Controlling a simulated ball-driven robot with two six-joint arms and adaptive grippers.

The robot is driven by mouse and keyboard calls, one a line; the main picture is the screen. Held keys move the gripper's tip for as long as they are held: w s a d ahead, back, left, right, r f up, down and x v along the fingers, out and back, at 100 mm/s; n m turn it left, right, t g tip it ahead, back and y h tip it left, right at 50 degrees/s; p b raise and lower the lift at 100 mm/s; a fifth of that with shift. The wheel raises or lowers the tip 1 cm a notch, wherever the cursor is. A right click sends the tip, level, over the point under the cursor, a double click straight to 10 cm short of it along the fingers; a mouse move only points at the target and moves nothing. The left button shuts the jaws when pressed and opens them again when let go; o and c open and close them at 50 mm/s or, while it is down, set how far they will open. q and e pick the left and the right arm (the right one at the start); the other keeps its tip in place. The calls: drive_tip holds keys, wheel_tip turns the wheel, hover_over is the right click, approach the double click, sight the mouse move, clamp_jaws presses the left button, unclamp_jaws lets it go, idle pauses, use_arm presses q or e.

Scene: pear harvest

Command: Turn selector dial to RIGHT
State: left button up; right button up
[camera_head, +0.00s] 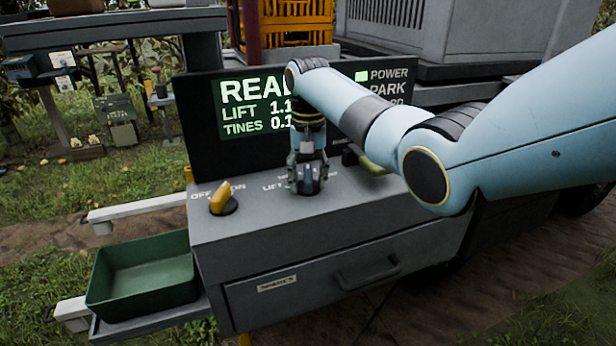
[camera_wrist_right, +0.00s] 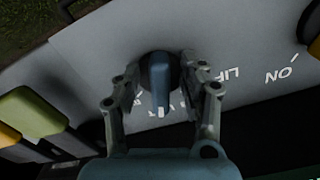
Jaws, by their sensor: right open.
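The selector dial (camera_wrist_right: 160,82) has a dark round base and a blue-grey pointer, and stands on the grey console top (camera_head: 330,208). In the right wrist view its pointer runs down the picture, towards my wrist. My right gripper (camera_head: 308,186) comes down over the dial from above. In the wrist view my right gripper (camera_wrist_right: 162,70) is open, with one finger on each side of the dial. I cannot tell whether the fingers touch it. White lettering around the dial is partly covered, with LIFT readable. In the head view my gripper hides the dial. My left gripper is out of view.
A yellow OFF/ON knob (camera_head: 222,198) stands left of the dial. A green-handled lever (camera_head: 374,165) is to its right, partly behind my arm. A screen (camera_head: 250,105) reading LIFT and TINES rises behind. A green bin (camera_head: 142,275) and a drawer (camera_head: 340,280) are at the front.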

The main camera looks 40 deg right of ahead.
drive_tip(key=shift+c, duration=0.4)
clamp_jaws()
drive_tip(key=shift+r+m+p, duration=0.15)
drive_tip(key=shift+m+p, duration=0.45)
drive_tip(key=shift+p, duration=0.3)
drive_tip(key=shift+w+a+m+p, duration=0.1)
drive_tip(key=shift+a+m+p, duration=0.05)
drive_tip(key=shift+m+p, duration=0.95)
drive_tip(key=shift+w+a+m+p, duration=0.15)
drive_tip(key=shift+m+p, duration=0.4)
drive_tip(key=shift+m, duration=0.55)
drive_tip(key=shift+w+m+p, duration=0.15)
drive_tip(key=shift+m+p, duration=0.25)
drive_tip(key=shift+m, duration=0.7)
